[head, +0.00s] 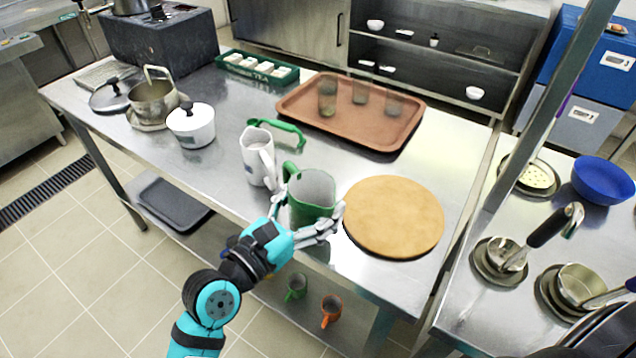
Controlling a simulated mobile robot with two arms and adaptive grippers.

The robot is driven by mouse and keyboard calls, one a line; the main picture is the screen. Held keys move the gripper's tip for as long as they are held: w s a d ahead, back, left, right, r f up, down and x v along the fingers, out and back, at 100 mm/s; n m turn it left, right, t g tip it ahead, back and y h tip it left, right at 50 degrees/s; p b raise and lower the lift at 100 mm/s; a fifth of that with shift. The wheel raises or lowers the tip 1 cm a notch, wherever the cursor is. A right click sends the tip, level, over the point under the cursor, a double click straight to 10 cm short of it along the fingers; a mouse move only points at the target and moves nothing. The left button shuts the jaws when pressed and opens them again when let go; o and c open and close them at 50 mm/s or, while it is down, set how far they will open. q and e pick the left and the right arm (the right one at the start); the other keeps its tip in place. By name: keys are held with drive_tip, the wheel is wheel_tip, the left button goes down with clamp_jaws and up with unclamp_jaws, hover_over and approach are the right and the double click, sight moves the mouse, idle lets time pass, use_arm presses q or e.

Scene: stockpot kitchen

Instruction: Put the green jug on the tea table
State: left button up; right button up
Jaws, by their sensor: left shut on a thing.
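The green jug (311,190) stands upright at the front edge of the long steel table, its open mouth up and its handle to the left. I cannot tell if its base touches the steel. My left gripper (312,212) reaches in from the front and is shut on the green jug, with fingers on its left and right sides. The jug's lower front is partly hidden by the gripper. My right gripper does not show.
A white jug (257,158) stands close left of the green jug. A round wooden board (393,217) lies close right. Behind are a green handled thing (280,131) and a brown tray (290,104) with glasses. Pots (191,128) stand left. A second steel counter (462,305) holds pans at right.

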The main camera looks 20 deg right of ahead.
sight(320, 191)
use_arm(q)
drive_tip(key=w+d, duration=0.1)
drive_tip(key=w, duration=0.1)
drive_tip(key=w+d, duration=0.1)
drive_tip(key=w, duration=0.1)
drive_tip(key=w+d, duration=0.1)
drive_tip(key=w, duration=0.1)
drive_tip(key=shift+d+f, duration=0.25)
drive_tip(key=shift+f, duration=0.15)
wheel_tip(320, 191, down, 4)
drive_tip(key=shift+s+r+b, duration=0.1)
drive_tip(key=shift+r+b, duration=0.15)
drive_tip(key=shift+b, duration=0.55)
drive_tip(key=o, duration=1.5)
drive_tip(key=shift+a, duration=0.1)
drive_tip(key=v, duration=1.2)
drive_tip(key=shift+r, duration=0.15)
